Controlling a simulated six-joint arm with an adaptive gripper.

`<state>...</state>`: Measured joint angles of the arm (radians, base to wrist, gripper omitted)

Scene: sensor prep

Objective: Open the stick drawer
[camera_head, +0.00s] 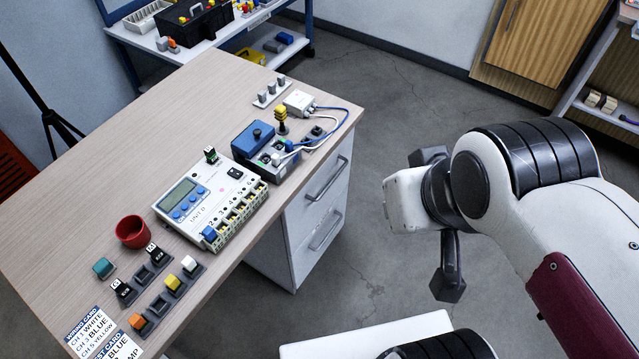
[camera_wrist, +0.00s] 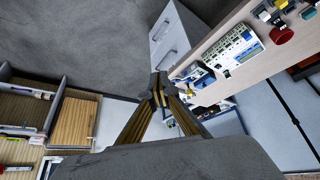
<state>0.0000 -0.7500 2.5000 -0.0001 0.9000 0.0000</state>
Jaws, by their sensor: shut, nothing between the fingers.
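A white drawer unit with two drawers stands under the desk. The upper drawer (camera_head: 321,183) and the lower drawer (camera_head: 322,232) each have a grey bar handle, and both fronts look flush and closed. No readable label shows which is the stick drawer. The drawer unit also shows in the wrist view (camera_wrist: 174,36), its handles facing the camera. My gripper (camera_wrist: 159,84) is shut and empty, its fingertips together in the wrist view. They overlap the edge of the drawer unit in that picture but appear apart from the handles. In the head view my arm is right of the drawers, across open floor.
The desk (camera_head: 75,225) carries a white control unit (camera_head: 212,199), a blue box device (camera_head: 262,145), a red cup (camera_head: 132,231) and small blocks in holders. A white surface (camera_head: 365,335) is at the bottom. Floor between drawers and arm is clear.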

